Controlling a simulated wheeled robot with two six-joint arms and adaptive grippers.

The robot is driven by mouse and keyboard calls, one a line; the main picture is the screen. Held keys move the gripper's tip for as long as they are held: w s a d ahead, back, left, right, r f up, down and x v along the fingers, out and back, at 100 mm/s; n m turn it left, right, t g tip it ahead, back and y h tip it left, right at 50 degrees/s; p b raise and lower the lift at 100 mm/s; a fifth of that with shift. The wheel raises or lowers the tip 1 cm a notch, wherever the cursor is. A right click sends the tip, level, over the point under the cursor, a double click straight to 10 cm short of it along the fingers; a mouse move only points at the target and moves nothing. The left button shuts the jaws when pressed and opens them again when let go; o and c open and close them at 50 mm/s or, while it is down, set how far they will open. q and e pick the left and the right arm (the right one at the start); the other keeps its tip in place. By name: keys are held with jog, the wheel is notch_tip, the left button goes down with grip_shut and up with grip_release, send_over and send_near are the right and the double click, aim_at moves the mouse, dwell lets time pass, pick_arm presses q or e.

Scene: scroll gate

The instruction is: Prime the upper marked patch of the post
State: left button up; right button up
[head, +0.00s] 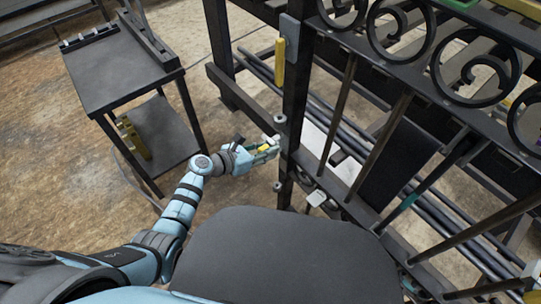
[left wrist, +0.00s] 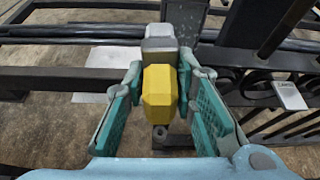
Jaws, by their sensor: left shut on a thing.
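My left gripper (head: 266,150) is beside the dark upright post (head: 296,88), low down on its left side. It is shut on a tool with a yellow handle (left wrist: 159,93) and a grey head (left wrist: 160,42). The teal finger pads stand on both sides of the handle. The tool's head points away from the wrist; I cannot tell whether it touches the post. My right gripper is not in view.
A dark two-tier cart (head: 112,70) stands at the left, with yellow items (head: 134,138) on its lower shelf. The scrollwork gate (head: 402,30) and its slanting bars fill the right. Open floor (head: 225,195) lies between cart and post.

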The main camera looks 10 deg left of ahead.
pick_arm(q)
jog(key=shift+r+p, duration=0.8)
jog(key=shift+p, duration=0.1)
jog(key=s+d+p, duration=0.2)
jog(key=d, duration=0.1)
jog(key=shift+s+f, duration=0.15)
jog(key=shift+s, duration=0.2)
jog(key=s+a+p, duration=0.1)
jog(key=s+a, duration=0.3)
jog(key=shift+s+p, duration=0.3)
jog(key=shift+p, duration=0.05)
jog(key=shift+s+a, duration=0.9)
jog(key=shift+s, duration=0.25)
